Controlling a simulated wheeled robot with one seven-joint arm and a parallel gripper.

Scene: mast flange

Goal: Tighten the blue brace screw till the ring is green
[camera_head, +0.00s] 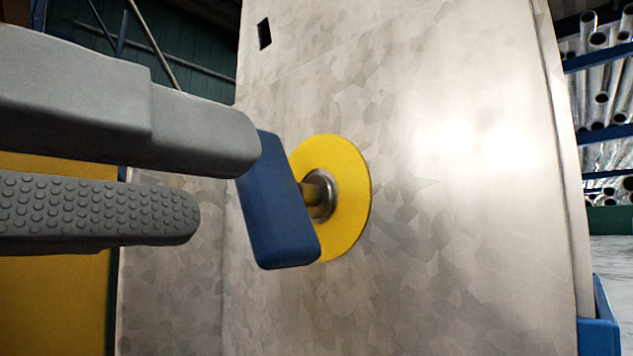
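The brace screw has a flat blue handle (277,202), tilted, on a short brass-coloured shaft (313,194). The shaft enters a metal collar at the middle of a yellow ring (350,200) on a grey metal face. The ring shows no green. My gripper (222,182) comes in from the left with its two grey fingers apart and nothing seen between them. The upper fingertip overlaps the handle's upper left edge in the picture; I cannot tell whether they touch. The lower finger shows its studded pad and ends left of the handle. The handle hides the ring's left part.
The mottled metal mast face (450,230) fills the middle and right, with a small dark square hole (264,34) high up. A yellow panel (55,300) is at lower left. A rack of pipes (605,90) and a blue bin (600,325) stand at right.

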